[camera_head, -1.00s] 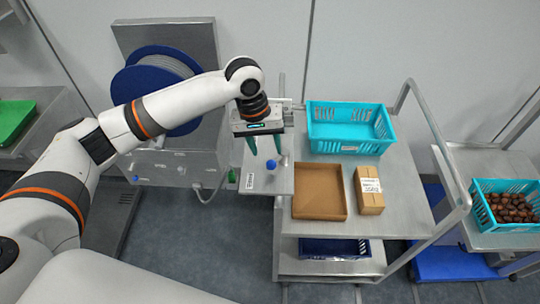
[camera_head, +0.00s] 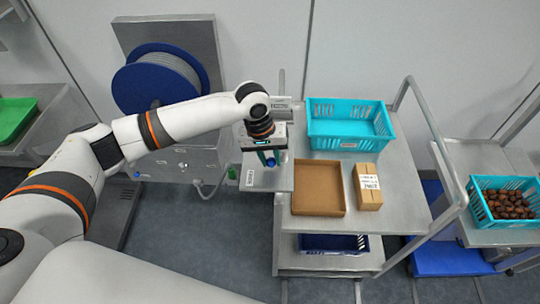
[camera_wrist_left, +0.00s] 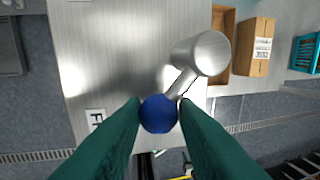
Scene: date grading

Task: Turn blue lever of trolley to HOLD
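The trolley's blue lever is a metal arm with a round blue knob (camera_head: 270,162) on a grey plate (camera_head: 283,183) at the trolley's left end. In the left wrist view the knob (camera_wrist_left: 158,114) sits between the green fingertips, and its metal arm (camera_wrist_left: 180,84) runs up right to a thick grey hub (camera_wrist_left: 202,54). My left gripper (camera_head: 267,157) is lowered over the knob, with its fingers drawn in against both sides. A white label (camera_wrist_left: 96,118) starting "FR" lies left of the knob, partly hidden by a finger. No HOLD marking is readable. My right gripper is not in view.
On the trolley stand a turquoise crate (camera_head: 350,145), a brown tray (camera_head: 343,201) and a small carton (camera_head: 367,187). A blue cable reel (camera_head: 125,88) is behind my left arm. A crate of dates (camera_head: 480,212) stands at the right.

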